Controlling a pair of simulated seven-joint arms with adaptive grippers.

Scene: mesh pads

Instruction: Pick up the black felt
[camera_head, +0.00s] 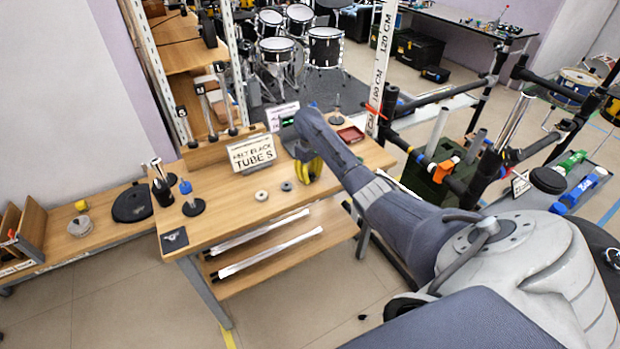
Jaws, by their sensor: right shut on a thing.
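My right gripper (304,152) is at the end of my right arm, low over the back right part of the wooden table. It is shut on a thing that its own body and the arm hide. A pale ring (261,195) and a grey ring (286,186) lie flat on the table to the left of the gripper, apart from each other. I cannot make out a black felt ring in the open. My left gripper is not in view.
A yellow curved object (308,170) is right by the gripper. A sign reading "TUBES" (251,152) stands behind the rings. The table's front middle (240,222) is clear.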

